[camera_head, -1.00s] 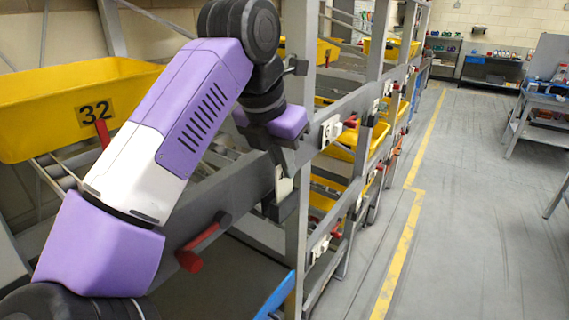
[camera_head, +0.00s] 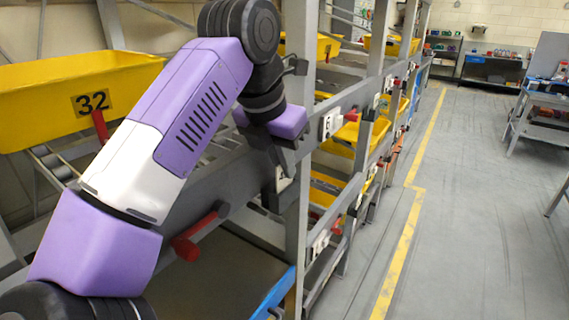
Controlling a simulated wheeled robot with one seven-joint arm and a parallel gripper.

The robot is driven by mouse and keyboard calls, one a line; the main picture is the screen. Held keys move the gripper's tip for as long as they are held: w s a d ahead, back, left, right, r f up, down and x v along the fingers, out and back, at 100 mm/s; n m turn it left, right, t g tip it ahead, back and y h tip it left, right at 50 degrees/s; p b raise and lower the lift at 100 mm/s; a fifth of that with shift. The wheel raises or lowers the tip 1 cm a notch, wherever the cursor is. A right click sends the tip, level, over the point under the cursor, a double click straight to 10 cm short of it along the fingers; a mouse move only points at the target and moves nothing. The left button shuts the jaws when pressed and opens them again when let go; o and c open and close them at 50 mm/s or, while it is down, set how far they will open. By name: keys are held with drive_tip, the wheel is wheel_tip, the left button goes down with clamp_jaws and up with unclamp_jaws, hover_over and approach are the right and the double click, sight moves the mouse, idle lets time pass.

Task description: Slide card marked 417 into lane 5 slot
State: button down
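My gripper (camera_head: 279,186) is at the end of my purple and white arm, in front of the grey rack rail beside an upright post. Its dark fingers blend with the rail, and their opening cannot be made out. A small pale piece (camera_head: 283,180) shows at the fingers. It may be a card, but no number is readable and I cannot tell whether it is held. White lane label plates (camera_head: 331,124) sit along the rack's front; their numbers are too small to read. I cannot tell which slot is lane 5.
A yellow bin marked 32 (camera_head: 60,95) sits on rollers at the left. A red-ended lever (camera_head: 188,246) sticks out below the rail. More yellow bins (camera_head: 352,138) fill the rack beyond. The floor aisle (camera_head: 470,200) at right is clear, with a blue workbench (camera_head: 548,102) farther off.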

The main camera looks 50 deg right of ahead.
drive_tip(key=shift+f, duration=0.3)
drive_tip(key=c, duration=1.6)
unclamp_jaws()
drive_tip(key=shift+o, duration=0.2)
drive_tip(key=shift+r, duration=0.1)
drive_tip(key=b+v, duration=0.1)
drive_tip(key=v, duration=0.6)
drive_tip(key=shift+r, duration=0.35)
drive_tip(key=shift+a, duration=0.15)
